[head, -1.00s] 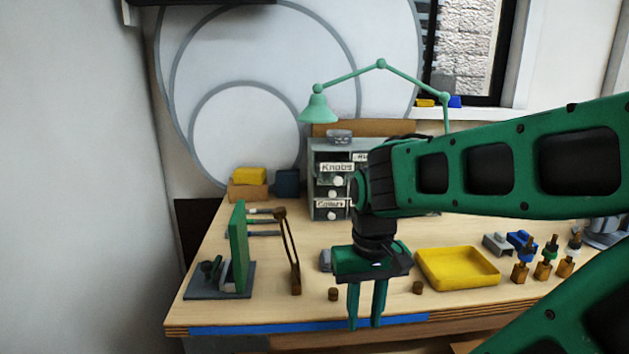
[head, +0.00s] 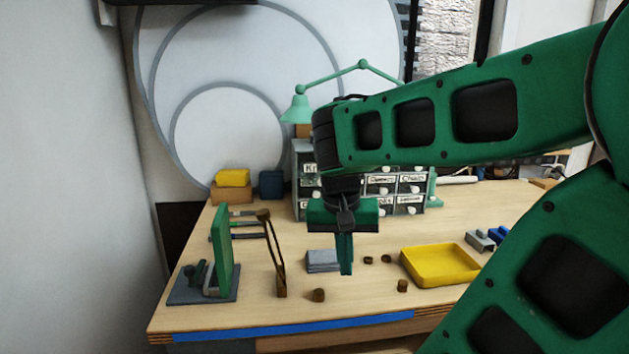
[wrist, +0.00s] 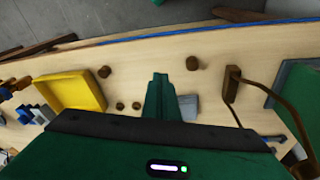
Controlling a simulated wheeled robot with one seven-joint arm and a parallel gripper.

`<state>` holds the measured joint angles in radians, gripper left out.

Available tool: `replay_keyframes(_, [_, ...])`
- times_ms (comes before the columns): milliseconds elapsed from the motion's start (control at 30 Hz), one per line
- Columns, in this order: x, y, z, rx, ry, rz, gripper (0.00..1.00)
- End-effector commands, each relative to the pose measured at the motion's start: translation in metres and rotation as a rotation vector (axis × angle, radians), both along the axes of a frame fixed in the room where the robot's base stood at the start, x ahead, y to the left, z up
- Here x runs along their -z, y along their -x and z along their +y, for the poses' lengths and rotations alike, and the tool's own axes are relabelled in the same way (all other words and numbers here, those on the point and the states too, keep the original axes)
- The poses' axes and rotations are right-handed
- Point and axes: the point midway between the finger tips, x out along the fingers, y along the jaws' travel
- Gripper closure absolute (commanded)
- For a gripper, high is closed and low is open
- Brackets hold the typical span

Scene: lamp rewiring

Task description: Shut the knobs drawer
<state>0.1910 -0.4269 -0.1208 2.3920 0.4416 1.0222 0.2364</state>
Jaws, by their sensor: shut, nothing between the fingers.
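The grey drawer cabinet (head: 411,210) stands at the back of the bench, with labelled drawers and white knobs. The knobs drawer (head: 309,168) is at its left; only the start of its label shows, as my arm covers the rest. How far it stands out cannot be told now. My gripper (head: 346,272) points down in front of the cabinet, fingers together and empty, over the bench near a grey block. In the wrist view my gripper (wrist: 158,82) shows its closed fingers above the wood; the cabinet is not seen there.
A yellow tray (head: 440,265) lies right of my gripper. A grey block (head: 322,261) and several small brown knobs (head: 318,295) lie near it. A brown frame (head: 274,255) and a green upright panel (head: 224,250) stand at left. A green lamp (head: 297,108) rises behind the cabinet.

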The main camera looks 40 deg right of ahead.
Motion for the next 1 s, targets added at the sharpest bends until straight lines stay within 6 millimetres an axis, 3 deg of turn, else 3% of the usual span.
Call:
replay_keyframes(33, [-0.025,-0.025,-0.013,0.116,0.062,-0.047,1.00])
replay_keyframes(200, [-0.105,-0.091,-0.037,0.550,0.215,-0.269,1.00])
replay_keyframes(300, [-0.142,-0.117,-0.038,0.764,0.253,-0.397,1.00])
replay_keyframes(433, [-0.173,-0.137,-0.033,0.957,0.264,-0.518,1.00])
replay_keyframes(667, [-0.184,-0.144,-0.033,1.071,0.266,-0.584,1.00])
replay_keyframes(1000, [-0.141,-0.150,-0.063,1.070,0.268,-0.578,1.00])
